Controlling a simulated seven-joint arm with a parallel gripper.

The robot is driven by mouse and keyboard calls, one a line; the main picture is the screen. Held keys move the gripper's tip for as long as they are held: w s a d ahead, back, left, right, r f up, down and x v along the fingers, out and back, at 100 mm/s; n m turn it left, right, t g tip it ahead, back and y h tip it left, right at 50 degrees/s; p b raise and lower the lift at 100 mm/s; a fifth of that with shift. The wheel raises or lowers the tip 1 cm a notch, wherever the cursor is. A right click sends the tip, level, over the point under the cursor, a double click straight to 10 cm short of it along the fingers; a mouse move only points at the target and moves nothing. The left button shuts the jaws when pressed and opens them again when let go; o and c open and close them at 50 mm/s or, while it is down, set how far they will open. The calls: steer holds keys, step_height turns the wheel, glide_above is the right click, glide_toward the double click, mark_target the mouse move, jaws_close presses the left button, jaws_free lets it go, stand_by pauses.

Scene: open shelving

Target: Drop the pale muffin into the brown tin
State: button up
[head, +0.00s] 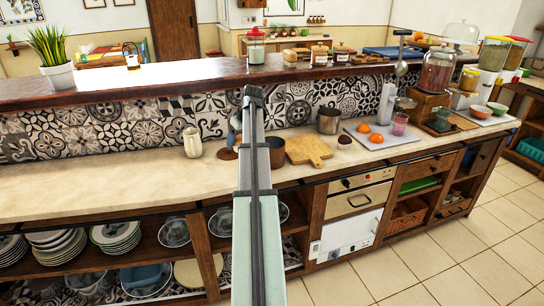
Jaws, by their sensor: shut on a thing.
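My arm rises through the middle of the head view and hides most of my gripper (235,123); only a small blue-grey part shows at its left edge. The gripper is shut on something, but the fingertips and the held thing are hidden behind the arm. I see no pale muffin elsewhere. A low brown round thing (226,154), possibly the brown tin, lies on the counter, partly hidden by the arm and close below the gripper in the picture. A brown pot-like vessel (276,152) stands just right of the arm; I cannot tell which is the tin.
A cream jug (192,143) stands left on the counter (95,178). To the right are a wooden board (308,150), a steel pot (328,121), a small dark round item (344,139) and oranges (376,138). A raised ledge (120,92) runs behind. The counter's left is clear.

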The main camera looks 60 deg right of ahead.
mark_target(272, 153)
steer(key=s+d+r, duration=0.4)
steer(key=s+d, duration=0.5)
steer(key=d, duration=0.1)
steer(key=shift+s+d+r, duration=0.25)
steer(key=shift+d+r, duration=0.05)
steer(key=shift+w, duration=0.4)
stand_by(0.5)
steer(key=shift+f, duration=0.25)
stand_by(0.6)
steer(key=shift+f, duration=2.5)
steer(key=shift+f, duration=0.1)
steer(key=o, duration=1.1)
